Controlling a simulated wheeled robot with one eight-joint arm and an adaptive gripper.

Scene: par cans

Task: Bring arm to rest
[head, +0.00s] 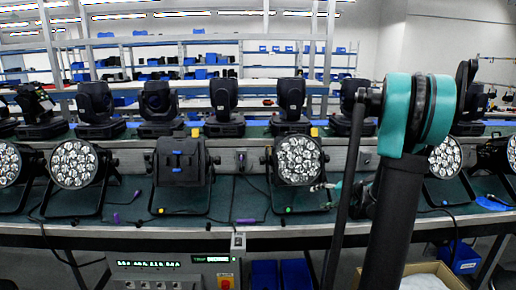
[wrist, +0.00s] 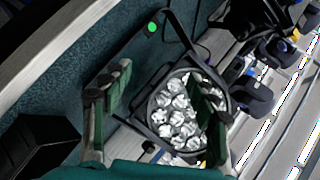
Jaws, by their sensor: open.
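My gripper (wrist: 160,94) is open and empty in the wrist view, with one dark green finger on each side. A black par can (wrist: 175,115) with a round face of clear lenses lies beyond and between the fingers, partly covered by the right finger. A par can (head: 298,160) stands on the green bench close to the left of my arm. I cannot tell whether the fingers touch it.
The green bench (head: 235,195) holds more par cans (head: 73,164) and a dark boxy fixture (head: 181,174) with blue clips. Moving-head lights (head: 226,105) line the raised shelf behind. Cables lie along the bench. A control panel (head: 175,270) sits under its front edge.

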